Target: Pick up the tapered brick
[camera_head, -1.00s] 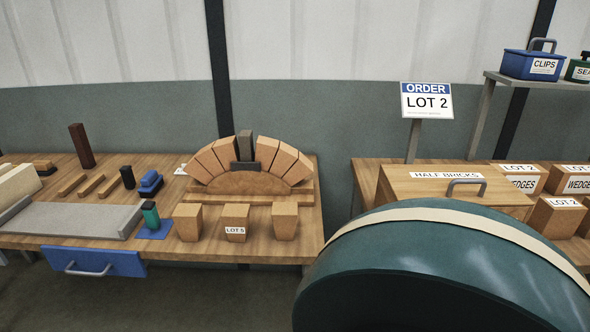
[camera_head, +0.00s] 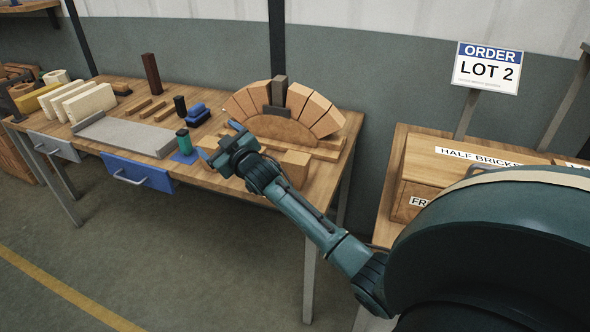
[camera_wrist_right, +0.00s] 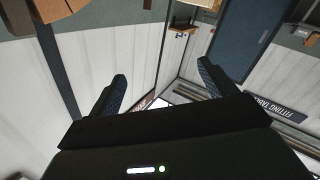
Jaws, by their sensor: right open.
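A loose tapered brick (camera_head: 295,168) stands in front of the arch near the bench's front edge, partly behind my right forearm. The other loose bricks in that row are mostly hidden by my right gripper (camera_head: 218,140). That gripper is open and empty, in front of the row and apart from the visible brick. In the right wrist view its fingers (camera_wrist_right: 160,75) are spread with nothing between them. My left gripper is out of view.
A half-bricks box (camera_head: 440,165) and an order sign reading LOT 2 (camera_head: 487,68) stand right. Floor in front is clear.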

